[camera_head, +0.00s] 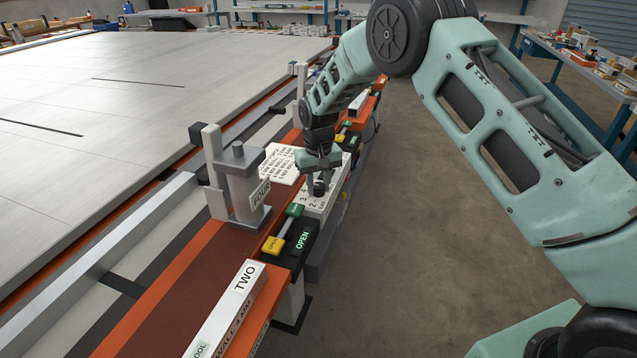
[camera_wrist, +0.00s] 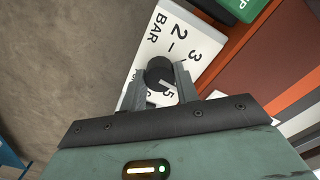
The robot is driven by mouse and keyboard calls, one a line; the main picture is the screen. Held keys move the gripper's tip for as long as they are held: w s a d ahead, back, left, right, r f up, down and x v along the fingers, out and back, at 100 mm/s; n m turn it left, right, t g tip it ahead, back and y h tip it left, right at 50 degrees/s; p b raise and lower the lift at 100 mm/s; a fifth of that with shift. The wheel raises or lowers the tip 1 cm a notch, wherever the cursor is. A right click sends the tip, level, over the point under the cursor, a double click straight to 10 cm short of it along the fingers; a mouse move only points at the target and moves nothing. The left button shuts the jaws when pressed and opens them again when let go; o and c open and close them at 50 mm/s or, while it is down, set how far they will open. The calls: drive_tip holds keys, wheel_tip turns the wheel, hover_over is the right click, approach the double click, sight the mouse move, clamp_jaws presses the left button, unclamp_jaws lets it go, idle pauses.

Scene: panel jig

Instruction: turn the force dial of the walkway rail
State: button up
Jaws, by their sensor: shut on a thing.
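The force dial is a black round knob (camera_wrist: 159,70) on a white plate (camera_wrist: 177,35) marked BAR with the numbers 2, 3 and 5 readable. It also shows in the head view as a small dark knob (camera_head: 319,188) on its pale plate (camera_head: 313,205) on the orange rail (camera_head: 232,243). My gripper (camera_wrist: 162,84) points down over the plate, its two fingers on opposite sides of the knob, closed on it. A pale mark shows on the knob near the 5. My gripper also shows in the head view (camera_head: 319,180).
A grey post labelled FOUR (camera_head: 240,186) stands left of the dial. A black box (camera_head: 291,243) with an OPEN label, a green block and a yellow block sits in front of it. A white bar marked TWO (camera_head: 228,310) lies nearer. Open floor (camera_head: 430,250) lies to the right.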

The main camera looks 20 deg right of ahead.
sight(318, 185)
drive_tip(key=shift+n, duration=0.5)
drive_tip(key=o, duration=1)
drive_tip(key=shift+c, duration=0.2)
wheel_tip(318, 185, up, 18)
drive_tip(key=shift+f+b, duration=0.25)
drive_tip(key=shift+b, duration=0.05)
